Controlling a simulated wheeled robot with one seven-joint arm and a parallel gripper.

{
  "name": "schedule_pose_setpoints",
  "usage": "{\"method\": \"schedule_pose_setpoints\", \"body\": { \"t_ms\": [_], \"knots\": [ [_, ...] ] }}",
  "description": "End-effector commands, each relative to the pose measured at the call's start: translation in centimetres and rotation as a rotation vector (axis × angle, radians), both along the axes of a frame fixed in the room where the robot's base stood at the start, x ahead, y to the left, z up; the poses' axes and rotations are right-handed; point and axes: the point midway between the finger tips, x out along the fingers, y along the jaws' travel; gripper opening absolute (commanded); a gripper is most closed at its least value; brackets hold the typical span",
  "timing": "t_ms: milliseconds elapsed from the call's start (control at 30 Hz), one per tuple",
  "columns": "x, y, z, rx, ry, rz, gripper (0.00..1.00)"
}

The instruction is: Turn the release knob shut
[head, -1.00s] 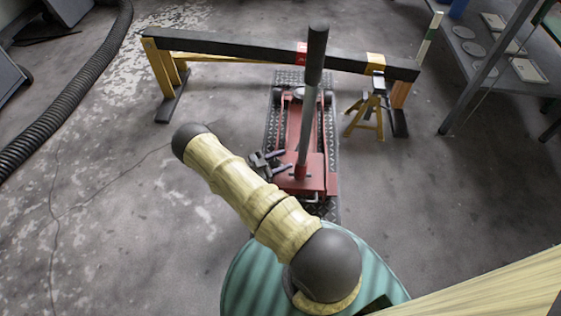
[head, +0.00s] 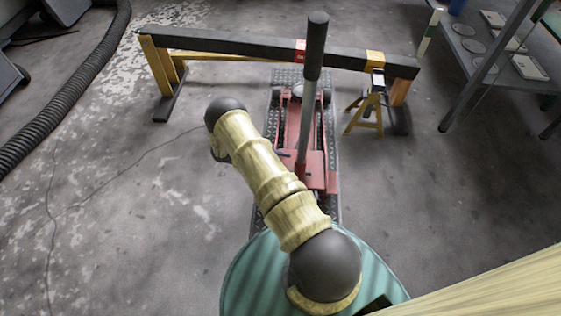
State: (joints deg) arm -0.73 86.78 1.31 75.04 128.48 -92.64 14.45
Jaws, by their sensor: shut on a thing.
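A red floor jack (head: 317,172) sits on a dark tread-patterned plate (head: 334,205) in the middle of the head view. Its long grey handle (head: 308,112) with a black grip stands nearly upright from the red base. I cannot make out the release knob; my arm covers the lower left part of the jack, near the handle's foot. My gripper is hidden behind my own arm, so its jaws and whatever is between them do not show.
A black beam (head: 230,44) on yellow legs spans behind the jack. A small yellow stand (head: 368,112) is under its right end. A grey shelf (head: 493,55) is at the right, a black ribbed hose (head: 75,85) at the left. Floor on both sides of the jack is clear.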

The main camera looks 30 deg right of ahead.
Motion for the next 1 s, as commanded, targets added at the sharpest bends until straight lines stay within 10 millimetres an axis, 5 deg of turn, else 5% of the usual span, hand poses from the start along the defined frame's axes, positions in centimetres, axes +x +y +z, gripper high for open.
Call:
{"method": "schedule_pose_setpoints", "body": {
  "t_ms": [467, 500, 600, 1000],
  "knots": [
    [0.02, 0.20, -0.20, 0.005, -0.016, -0.015, 0.20],
    [0.02, 0.20, -0.20, 0.005, -0.016, -0.015, 0.47],
    [0.00, 0.19, -0.19, 0.005, -0.016, -0.015, 0.64],
    [-0.13, 0.18, -0.32, 0.006, -0.013, -0.016, 0.64]
  ]
}}
